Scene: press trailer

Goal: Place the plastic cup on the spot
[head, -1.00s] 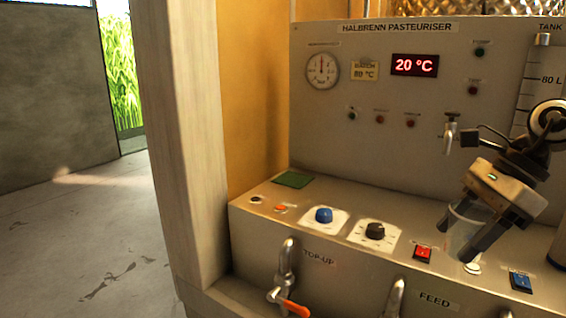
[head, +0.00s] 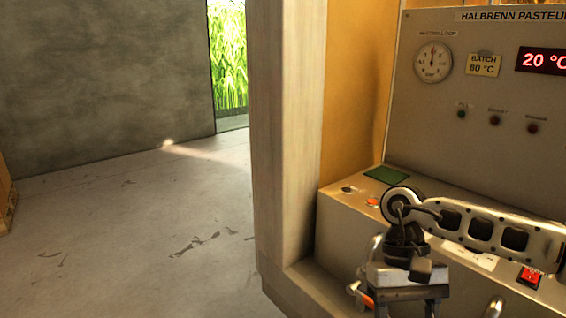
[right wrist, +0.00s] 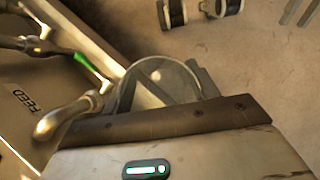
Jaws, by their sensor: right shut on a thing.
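My right gripper (head: 406,307) is shut on the clear plastic cup. In the head view it hangs fingers down before the console's left front, its tips near the bottom edge; the cup is hard to make out there. In the right wrist view the cup's round, see-through rim (right wrist: 165,78) shows beyond the gripper body, between the fingers. A dark green square patch (head: 387,175) lies flat on the console ledge, behind and apart from the gripper. I cannot tell whether this is the spot. My left gripper is not in view.
The pasteuriser console (head: 335,205) stands right, with a red switch (head: 530,276) on its ledge. A wooden post (head: 285,130) stands left of it. In the right wrist view, a green-handled tap (right wrist: 92,72) and a curved spout (right wrist: 62,118) are close to the cup. Open floor (head: 150,240) lies left.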

